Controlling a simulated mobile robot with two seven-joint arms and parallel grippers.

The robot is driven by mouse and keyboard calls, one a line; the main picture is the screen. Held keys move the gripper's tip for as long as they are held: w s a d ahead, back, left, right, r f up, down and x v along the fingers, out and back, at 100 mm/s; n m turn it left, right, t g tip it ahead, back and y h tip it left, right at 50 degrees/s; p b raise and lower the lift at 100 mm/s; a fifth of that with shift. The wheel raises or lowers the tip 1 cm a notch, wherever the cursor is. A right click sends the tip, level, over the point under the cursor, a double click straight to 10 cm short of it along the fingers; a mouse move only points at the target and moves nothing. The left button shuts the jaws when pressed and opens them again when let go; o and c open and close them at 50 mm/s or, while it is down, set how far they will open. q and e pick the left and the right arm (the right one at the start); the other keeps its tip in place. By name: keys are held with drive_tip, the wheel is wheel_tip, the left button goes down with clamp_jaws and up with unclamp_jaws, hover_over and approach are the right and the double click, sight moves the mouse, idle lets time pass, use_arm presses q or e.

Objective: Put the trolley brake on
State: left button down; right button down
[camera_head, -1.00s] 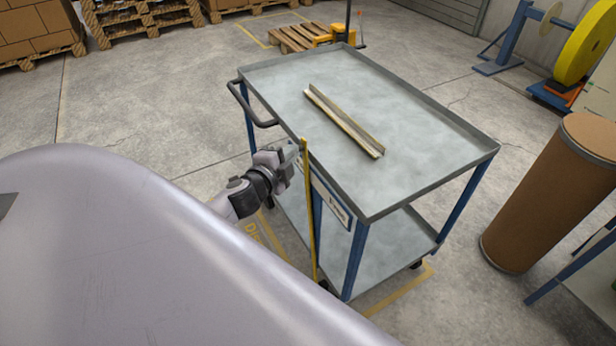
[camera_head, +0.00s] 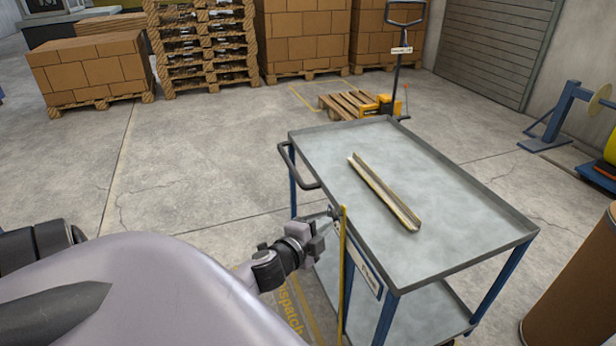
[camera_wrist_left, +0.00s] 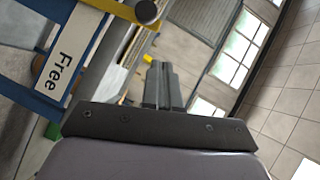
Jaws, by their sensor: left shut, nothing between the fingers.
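The trolley (camera_head: 450,262) has a grey tray top, blue legs, a lower shelf and a dark push handle (camera_head: 297,166) at its left end. A thin yellow bar (camera_head: 344,270) stands upright at its near side, beside a white plate. In the left wrist view a plate reading "Free" (camera_wrist_left: 66,60) is on the blue frame, and the yellow bar (camera_wrist_left: 110,8) ends by a dark round knob (camera_wrist_left: 147,12). My left gripper (camera_head: 331,213) is shut and empty, close to the bar's upper end; it also shows in the wrist view (camera_wrist_left: 161,70). Contact cannot be told. My right gripper is out of view.
A metal angle profile (camera_head: 385,192) lies on the trolley top. A brown drum (camera_head: 580,285) stands at the right. A yellow pallet jack (camera_head: 380,105) and stacked boxes (camera_head: 95,65) are behind. Floor to the left of the trolley is open.

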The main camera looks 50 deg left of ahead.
use_arm(q)
drive_tip(key=shift+r+v, duration=0.2)
drive_tip(key=shift+v, duration=1.25)
drive_tip(key=shift+r+v, duration=0.2)
drive_tip(key=shift+v, duration=1.3)
drive_tip(key=shift+w, duration=0.1)
drive_tip(key=s+d+f+n+g+h, duration=0.2)
drive_tip(key=s+d+f+n, duration=0.3)
drive_tip(key=d, duration=0.4)
drive_tip(key=s+d+f+n+g+h, duration=0.2)
drive_tip(key=s+d+f+n+h, duration=0.1)
drive_tip(key=s+d+f+n, duration=0.2)
drive_tip(key=s+d+f, duration=0.2)
drive_tip(key=d+f, duration=0.2)
drive_tip(key=shift+s+d+f+g, duration=0.2)
drive_tip(key=shift+d+f+g, duration=0.1)
drive_tip(key=shift+f+g, duration=0.1)
